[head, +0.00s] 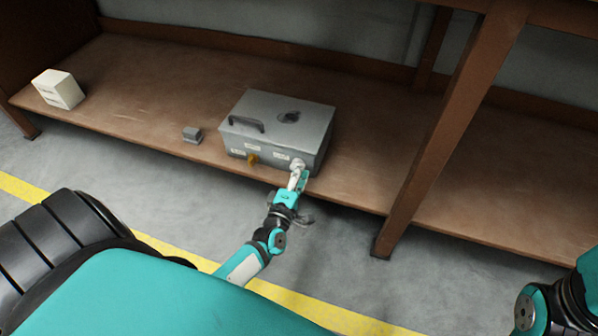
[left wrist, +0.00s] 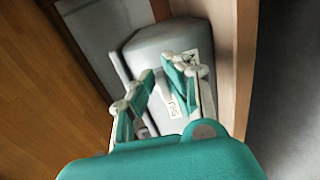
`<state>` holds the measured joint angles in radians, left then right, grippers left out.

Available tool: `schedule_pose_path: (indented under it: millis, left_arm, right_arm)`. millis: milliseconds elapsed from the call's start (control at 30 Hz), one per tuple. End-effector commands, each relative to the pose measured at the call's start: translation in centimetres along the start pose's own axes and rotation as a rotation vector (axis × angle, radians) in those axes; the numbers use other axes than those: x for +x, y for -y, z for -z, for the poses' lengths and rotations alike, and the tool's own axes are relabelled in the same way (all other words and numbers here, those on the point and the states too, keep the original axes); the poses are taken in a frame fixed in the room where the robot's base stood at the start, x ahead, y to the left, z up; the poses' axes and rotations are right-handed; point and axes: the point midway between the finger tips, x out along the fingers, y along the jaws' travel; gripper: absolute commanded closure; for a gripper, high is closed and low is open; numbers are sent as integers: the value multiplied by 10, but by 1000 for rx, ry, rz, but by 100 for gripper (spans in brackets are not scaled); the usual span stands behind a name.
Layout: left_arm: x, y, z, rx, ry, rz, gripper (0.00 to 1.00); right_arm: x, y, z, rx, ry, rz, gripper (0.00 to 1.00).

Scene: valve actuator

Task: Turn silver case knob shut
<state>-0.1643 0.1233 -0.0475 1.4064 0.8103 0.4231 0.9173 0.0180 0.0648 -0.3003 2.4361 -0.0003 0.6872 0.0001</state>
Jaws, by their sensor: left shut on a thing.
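The silver-grey metal case (head: 270,125) sits on the brown shelf, with a dark handle and a dark round fitting on its lid. My left gripper (head: 298,171) is at the right end of this front face, shut on the case knob there. Its fingers largely hide that knob. In the left wrist view, the two fingers (left wrist: 158,82) reach toward the grey case (left wrist: 160,45), with a label beside them; the gripped knob is not clear there. My right gripper is out of view.
A brown slanted post (head: 450,125) rises right of the case. The shelf (head: 130,95) is bare between these things.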

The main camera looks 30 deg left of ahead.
Motion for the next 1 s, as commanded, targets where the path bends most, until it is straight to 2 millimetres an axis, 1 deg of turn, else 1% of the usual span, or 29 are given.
schedule_pose_path:
  millis: [333,367,500,533,767,833,933,1000]
  left_arm:
    - [-1,2,-1,8,2,4,100]
    - [-1,2,-1,8,2,4,85]
    - [-1,2,-1,6,2,3,67]
    - [-1,1,0,6,2,3,65]
    - [-1,1,0,5,1,2,65]
    - [-3,1,0,5,1,2,65]
    - [-14,2,0,5,1,4,65]
    - [-26,2,0,4,2,6,65]
  right_arm:
    - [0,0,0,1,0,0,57]
    - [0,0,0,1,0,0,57]
    - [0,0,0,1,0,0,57]
    - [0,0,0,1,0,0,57]
    - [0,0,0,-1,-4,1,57]
    - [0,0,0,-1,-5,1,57]
    - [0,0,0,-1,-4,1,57]
    - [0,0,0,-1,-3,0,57]
